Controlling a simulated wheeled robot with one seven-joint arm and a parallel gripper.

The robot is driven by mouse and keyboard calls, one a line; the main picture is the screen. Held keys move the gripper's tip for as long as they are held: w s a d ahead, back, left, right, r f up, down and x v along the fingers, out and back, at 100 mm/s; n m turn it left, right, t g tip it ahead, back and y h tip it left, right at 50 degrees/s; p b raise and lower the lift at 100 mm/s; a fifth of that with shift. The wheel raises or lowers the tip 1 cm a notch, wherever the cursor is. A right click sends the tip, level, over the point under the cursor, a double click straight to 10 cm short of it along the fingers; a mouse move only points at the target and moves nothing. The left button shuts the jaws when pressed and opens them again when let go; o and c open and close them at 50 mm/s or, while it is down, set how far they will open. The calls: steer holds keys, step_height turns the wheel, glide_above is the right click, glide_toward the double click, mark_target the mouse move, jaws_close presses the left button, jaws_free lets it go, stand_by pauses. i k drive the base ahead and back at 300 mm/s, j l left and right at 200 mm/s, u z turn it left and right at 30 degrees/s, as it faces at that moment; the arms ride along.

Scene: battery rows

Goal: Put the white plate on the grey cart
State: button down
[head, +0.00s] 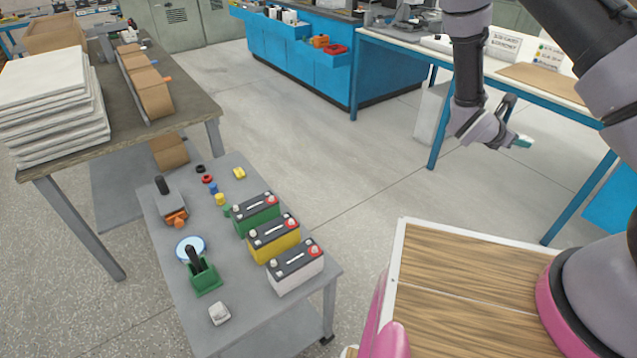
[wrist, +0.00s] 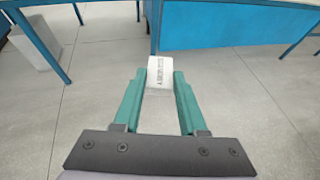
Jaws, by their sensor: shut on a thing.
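My gripper (wrist: 159,82) is shut on a small white plate (wrist: 160,72) with dark lettering on its face. The plate sits between the two teal fingers and sticks out past their tips. In the head view my gripper (head: 521,141) is at the upper right, in the air in front of the blue-framed bench; the plate is hard to make out there. The grey cart (head: 240,288) stands at the lower left, well apart from my gripper. It carries a green, a yellow and a white battery, a green holder, a pale blue disc and a small white block.
A workbench (head: 205,103) with stacked white boards and brown bins stands behind the cart at left. Blue cabinets (head: 318,62) are at the back. A blue-framed bench (head: 450,54) is at right. The floor (head: 350,160) between is clear. The cart's front right corner is bare.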

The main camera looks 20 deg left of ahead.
mark_target(220, 239)
steer(key=i+l+u, duration=0.15)
steer(key=u, duration=0.35)
steer(key=i+l+u, duration=0.15)
steer(key=u, duration=0.35)
steer(key=i+l+u, duration=0.1)
steer(key=l+u, duration=0.2)
steer(key=u, duration=0.2)
steer(key=l+u, duration=0.25)
steer(key=u, duration=0.25)
steer(key=i+l+u, duration=0.1)
steer(key=l+u, duration=0.5)
steer(key=u, duration=0.15)
steer(key=l+u, duration=0.75)
steer(key=j, duration=0.1)
